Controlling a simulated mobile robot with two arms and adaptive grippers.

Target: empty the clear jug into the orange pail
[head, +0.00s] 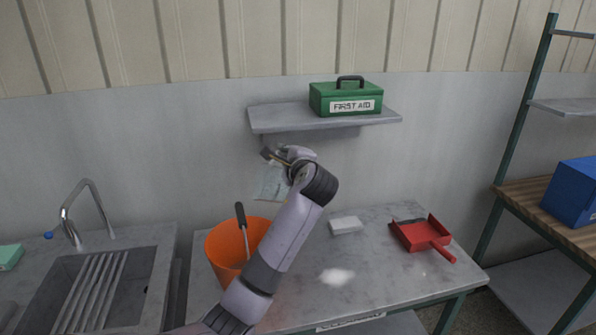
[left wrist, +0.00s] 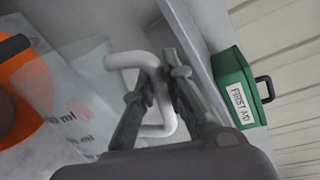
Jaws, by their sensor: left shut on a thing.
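The clear jug (head: 271,184) is held up in the air, above and to the right of the orange pail's rim. In the left wrist view the jug (left wrist: 75,105) shows faint "ml" marks and a white handle (left wrist: 128,60). My left gripper (head: 276,160) is shut on that handle, its fingers also showing in the left wrist view (left wrist: 160,85). The orange pail (head: 225,251) stands on the grey table, partly behind my left arm; a dark-handled tool (head: 242,222) leans in it. I cannot tell what the jug holds. My right gripper is not in view.
A green first aid box (head: 345,98) sits on a wall shelf (head: 290,118) just above my gripper. A white block (head: 346,225), a red dustpan (head: 422,236) and a white patch (head: 336,276) are on the table. A sink (head: 100,290) with a tap (head: 82,208) is left.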

